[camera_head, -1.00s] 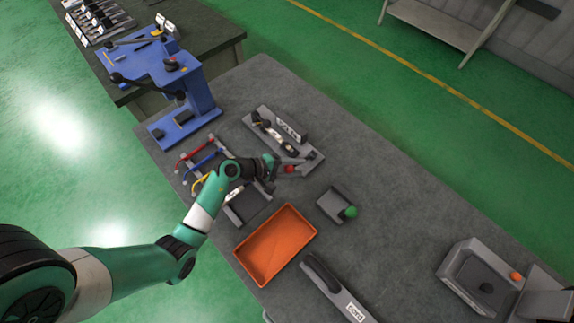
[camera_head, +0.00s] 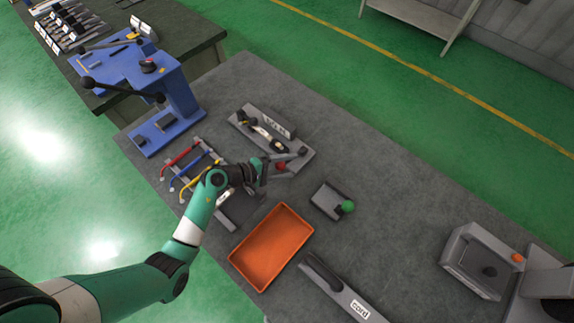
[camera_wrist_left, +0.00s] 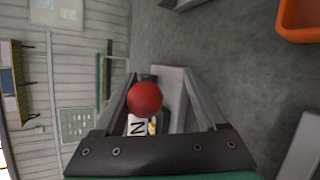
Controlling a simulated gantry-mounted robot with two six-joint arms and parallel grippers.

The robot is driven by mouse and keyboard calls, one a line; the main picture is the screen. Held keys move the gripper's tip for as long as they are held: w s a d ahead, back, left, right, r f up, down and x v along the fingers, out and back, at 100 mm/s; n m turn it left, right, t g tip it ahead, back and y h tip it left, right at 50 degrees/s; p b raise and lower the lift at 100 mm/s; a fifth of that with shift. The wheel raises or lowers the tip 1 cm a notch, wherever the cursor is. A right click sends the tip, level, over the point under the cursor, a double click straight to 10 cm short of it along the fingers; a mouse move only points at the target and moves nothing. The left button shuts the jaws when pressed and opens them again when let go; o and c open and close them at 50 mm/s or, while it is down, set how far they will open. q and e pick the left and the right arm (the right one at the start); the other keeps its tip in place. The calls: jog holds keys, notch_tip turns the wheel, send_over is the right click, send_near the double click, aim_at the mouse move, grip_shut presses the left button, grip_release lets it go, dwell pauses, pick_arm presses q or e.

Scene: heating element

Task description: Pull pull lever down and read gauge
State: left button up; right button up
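A grey fixture (camera_head: 306,156) on the table carries a white label, a black part and a red ball knob (camera_head: 280,167) at its near end. I cannot tell for sure whether this knob is the pull lever's, and no gauge reading is legible. My left gripper (camera_head: 264,172) is just beside the red knob. In the left wrist view the red knob (camera_wrist_left: 145,98) shows between the spread fingers (camera_wrist_left: 160,110), nearer the left one, with no clear contact. My right gripper is not in view.
An orange tray (camera_head: 237,259) and a small grey block with a green ball (camera_head: 347,207) lie nearby. Red, blue and yellow handles (camera_head: 187,171) sit left of my gripper. A blue press (camera_head: 172,100) stands at the far left.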

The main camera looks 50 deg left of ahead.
pick_arm(q)
jog(key=shift+s+a+r, duration=0.1)
jog(key=shift+s+r, duration=0.05)
jog(key=shift+s, duration=0.05)
jog(key=p+v, duration=0.2)
jog(key=v, duration=0.9)
